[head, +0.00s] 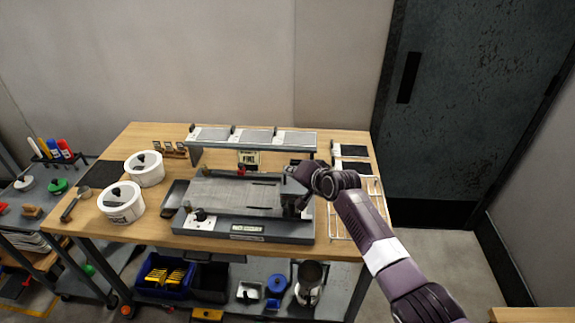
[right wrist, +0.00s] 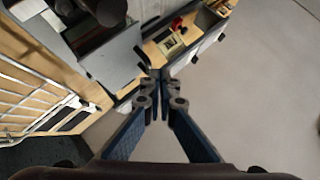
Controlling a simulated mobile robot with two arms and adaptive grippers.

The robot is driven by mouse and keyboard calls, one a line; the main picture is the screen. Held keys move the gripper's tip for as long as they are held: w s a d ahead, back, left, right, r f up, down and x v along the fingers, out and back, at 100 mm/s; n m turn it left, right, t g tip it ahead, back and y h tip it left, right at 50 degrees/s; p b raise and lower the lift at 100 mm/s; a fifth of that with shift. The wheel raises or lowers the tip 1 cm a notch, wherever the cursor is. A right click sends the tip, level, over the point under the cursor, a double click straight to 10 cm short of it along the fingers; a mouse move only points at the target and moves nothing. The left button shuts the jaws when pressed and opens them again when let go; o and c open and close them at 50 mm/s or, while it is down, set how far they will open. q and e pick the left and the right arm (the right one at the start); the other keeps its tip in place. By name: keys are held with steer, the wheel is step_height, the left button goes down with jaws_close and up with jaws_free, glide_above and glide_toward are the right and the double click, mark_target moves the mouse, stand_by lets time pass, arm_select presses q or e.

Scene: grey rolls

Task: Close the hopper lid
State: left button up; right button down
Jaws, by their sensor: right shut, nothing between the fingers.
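A grey bench machine (head: 232,228) stands in the middle of the wooden table, with a flat grey plate (head: 235,192) on top. I cannot tell for sure which part is the hopper lid. My right gripper (head: 290,172) is over the right end of the machine, shut and empty; my wrist hides part of that end. In the right wrist view the shut fingertips (right wrist: 158,76) show beside a grey plate edge (right wrist: 108,62); I cannot tell whether they touch it. My left gripper is out of view.
A raised shelf (head: 254,136) with grey panels stands behind the machine. White tubs (head: 122,203) stand to its left, a white wire rack (head: 345,219) to its right. Bins (head: 165,272) sit below the table. A dark door (head: 455,110) is at the back right.

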steer(key=s+r+b, duration=0.1)
steer(key=s+r, duration=0.6)
steer(key=s+d+f+n+g+h, duration=0.1)
steer(key=s+d+f, duration=0.5)
steer(key=s+f, duration=0.25)
steer(key=s+d+f+n+g+h, duration=0.1)
steer(key=s+d+f+g+h, duration=0.1)
steer(key=s+d+f, duration=0.6)
steer(key=s+d+f+n+g+h, duration=0.1)
steer(key=s+d, duration=0.3)
steer(key=s, duration=0.5)
steer(key=s+d+n+g+h, duration=0.15)
steer(key=s+d, duration=0.25)
steer(key=s, duration=0.5)
steer(key=s+d+f+n+g+h, duration=0.1)
steer(key=s+d, duration=0.3)
steer(key=s, duration=0.5)
step_height(320, 180, down, 29)
steer(key=g+b, duration=0.1)
steer(key=b, duration=0.2)
steer(key=s+d+f+g+b, duration=0.1)
steer(key=s+d+f+b, duration=0.1)
steer(key=s+f, duration=1.6)
steer(key=shift+d+f+n, duration=0.15)
steer(key=shift+d+n, duration=0.1)
steer(key=shift+n, duration=0.1)
